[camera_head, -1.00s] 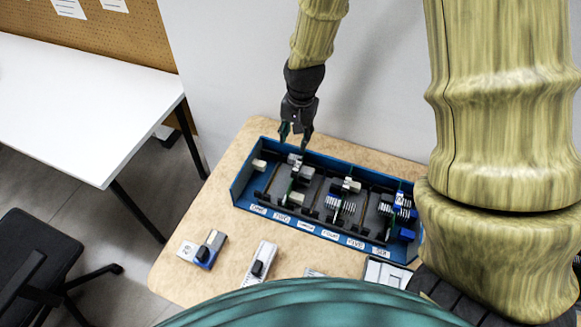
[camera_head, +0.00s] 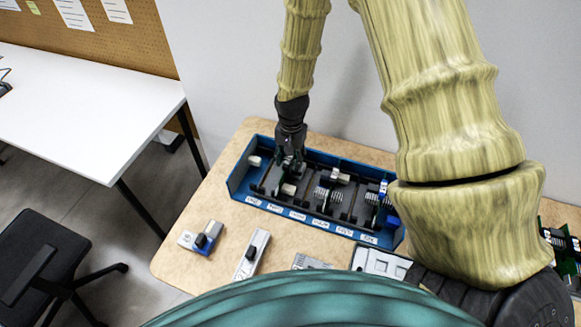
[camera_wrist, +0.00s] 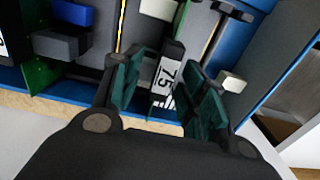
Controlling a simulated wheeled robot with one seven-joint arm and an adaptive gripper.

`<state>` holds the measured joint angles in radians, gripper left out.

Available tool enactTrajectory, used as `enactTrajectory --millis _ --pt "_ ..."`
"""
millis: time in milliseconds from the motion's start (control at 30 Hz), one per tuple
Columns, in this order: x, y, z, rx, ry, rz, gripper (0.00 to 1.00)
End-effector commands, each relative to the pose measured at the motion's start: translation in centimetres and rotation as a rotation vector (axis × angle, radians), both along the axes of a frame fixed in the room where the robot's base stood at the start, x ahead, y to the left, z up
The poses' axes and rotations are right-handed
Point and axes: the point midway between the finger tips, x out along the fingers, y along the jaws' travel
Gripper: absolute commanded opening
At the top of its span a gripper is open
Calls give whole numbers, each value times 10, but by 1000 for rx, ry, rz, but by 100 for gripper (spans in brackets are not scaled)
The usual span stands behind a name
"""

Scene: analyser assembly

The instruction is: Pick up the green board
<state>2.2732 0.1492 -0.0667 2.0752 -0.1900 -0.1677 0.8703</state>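My gripper (camera_head: 290,164) is low over the left part of the blue rack (camera_head: 236,183). In the wrist view its two green-padded fingers (camera_wrist: 162,92) are open, one on each side of a dark block with a white label reading "75" (camera_wrist: 166,76). A narrow strip of green board (camera_wrist: 149,72) shows beside this block, between the fingers; most of it is hidden. I cannot tell whether either finger touches it. Another green board with a blue part (camera_wrist: 40,76) stands left of the fingers. In the head view the gripper covers much of the board below it.
The rack has several labelled slots with dark dividers and other modules. A blue-and-grey device (camera_head: 202,237) and a long pale device (camera_head: 251,255) lie in front of it. More green boards (camera_head: 560,238) are at the far right. Bare wooden table lies left of the rack.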

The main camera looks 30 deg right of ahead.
Motion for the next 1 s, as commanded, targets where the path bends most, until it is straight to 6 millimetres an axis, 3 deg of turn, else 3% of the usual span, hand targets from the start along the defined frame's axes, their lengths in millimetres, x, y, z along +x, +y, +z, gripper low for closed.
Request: enactTrajectory --millis 100,300,767,1000 --pt "5 1 -2 -1 4 2 38" --pt "15 0 -8 -1 16 0 1" --pt "17 -1 -8 -1 16 -1 0" --pt "18 0 0 -1 14 -1 0"
